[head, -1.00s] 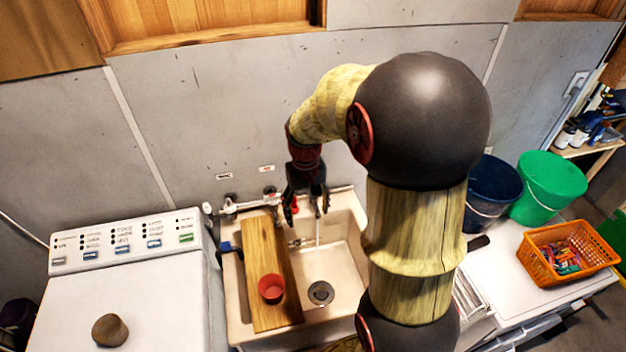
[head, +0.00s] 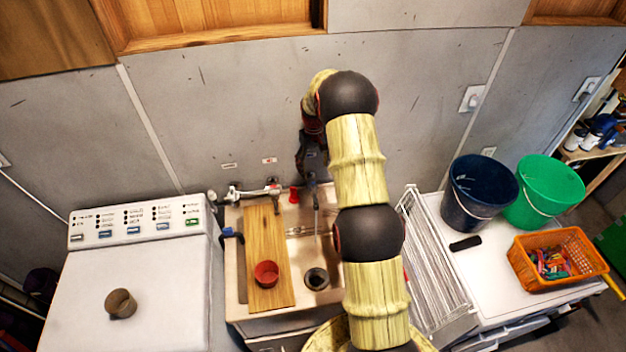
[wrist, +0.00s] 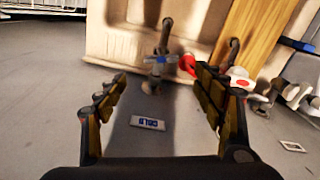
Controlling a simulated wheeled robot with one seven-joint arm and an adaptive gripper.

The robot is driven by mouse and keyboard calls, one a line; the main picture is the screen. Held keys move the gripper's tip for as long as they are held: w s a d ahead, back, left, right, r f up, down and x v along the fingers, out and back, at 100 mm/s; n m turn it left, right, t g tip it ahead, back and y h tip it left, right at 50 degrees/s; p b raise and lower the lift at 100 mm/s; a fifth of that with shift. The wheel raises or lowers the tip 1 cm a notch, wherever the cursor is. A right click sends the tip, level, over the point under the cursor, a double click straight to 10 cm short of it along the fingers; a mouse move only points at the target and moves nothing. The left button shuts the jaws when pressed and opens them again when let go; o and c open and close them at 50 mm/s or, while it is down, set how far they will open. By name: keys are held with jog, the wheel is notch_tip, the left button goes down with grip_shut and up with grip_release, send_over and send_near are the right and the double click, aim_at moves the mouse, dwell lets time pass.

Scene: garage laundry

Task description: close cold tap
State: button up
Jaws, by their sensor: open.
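The cold tap, with a blue cross handle (wrist: 160,60), is on the wall in the upper middle of the wrist view. In the head view my gripper (head: 312,172) hangs by the wall above the sink and mostly hides the tap. A thin stream of water (head: 317,228) falls towards the drain.
The sink (head: 235,292) holds a wooden board (head: 266,225) across its left side with a red cup (head: 266,273) on it. Other taps and pipes (head: 250,193) line the wall to the left, with a red object (head: 294,195) close by. A dish rack (head: 436,265) stands right.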

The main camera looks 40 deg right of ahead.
aim_at(313, 183)
notch_tip(313, 183, down, 8)
jog(key=shift+s+a+f+p, duration=0.1)
jog(key=shift+s+a+p, duration=0.05)
jog(key=shift+p, duration=0.6)
jog(key=c, duration=0.3)
jog(key=c, duration=0.8)
jog(key=shift+c, duration=0.3)
jog(key=shift+b, duration=0.35)
jog(key=shift+f+m+b, duration=0.1)
jog(key=shift+m+b, duration=0.4)
jog(key=shift+b, duration=0.05)
jog(key=shift+m+b, duration=1)
jog(key=shift+b, duration=0.15)
jog(key=shift+r+m, duration=0.2)
jog(key=shift+m, duration=0.1)
